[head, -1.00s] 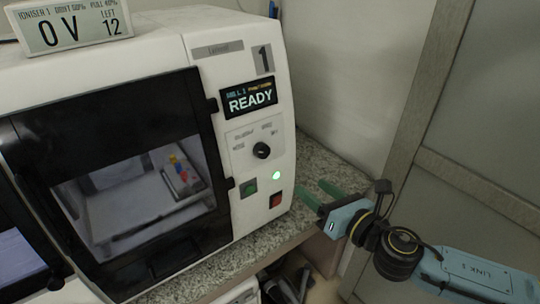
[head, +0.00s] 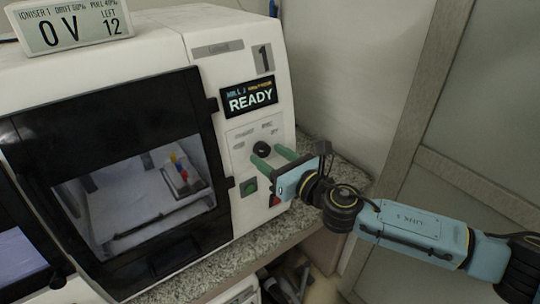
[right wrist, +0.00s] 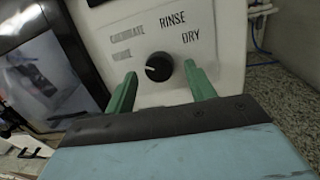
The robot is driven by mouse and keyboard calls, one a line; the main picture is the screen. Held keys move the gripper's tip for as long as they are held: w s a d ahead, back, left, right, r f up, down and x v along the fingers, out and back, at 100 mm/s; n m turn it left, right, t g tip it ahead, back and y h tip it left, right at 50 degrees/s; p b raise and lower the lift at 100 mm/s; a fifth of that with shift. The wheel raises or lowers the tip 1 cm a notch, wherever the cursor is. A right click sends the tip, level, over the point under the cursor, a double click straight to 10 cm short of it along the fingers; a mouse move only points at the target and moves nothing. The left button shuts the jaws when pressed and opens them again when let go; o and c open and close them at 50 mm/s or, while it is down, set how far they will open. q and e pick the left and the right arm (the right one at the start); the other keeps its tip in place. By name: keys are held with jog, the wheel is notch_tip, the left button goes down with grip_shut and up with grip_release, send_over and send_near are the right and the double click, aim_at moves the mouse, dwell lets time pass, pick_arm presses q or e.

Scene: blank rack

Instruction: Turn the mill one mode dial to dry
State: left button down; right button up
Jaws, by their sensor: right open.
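Mill one (head: 205,60) is a white machine marked 1, with a screen (head: 249,97) that reads READY. Its mode dial (head: 261,149) is a round black knob on the front panel; it also shows in the right wrist view (right wrist: 159,67). Around it are the labels RINSE, DRY and two fainter ones. The dial's white mark points left, toward the lower left label, away from DRY (right wrist: 191,37) at the upper right. My right gripper (head: 270,157) is open, its green fingers pointing at the panel. In the right wrist view the dial lies between and beyond the fingertips, apparently untouched.
A green button (head: 248,187) and a red switch sit below the dial, close to my right gripper. The dark-framed door (head: 115,170) is left of the panel. An ioniser display (head: 68,24) stands on top. Speckled counter (head: 335,165) and wall lie right.

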jog(key=shift+w+a, duration=0.25)
jog(key=shift+w, duration=0.1)
jog(key=shift+c, duration=0.2)
jog(key=c, duration=0.9)
jog(key=shift+c, duration=0.2)
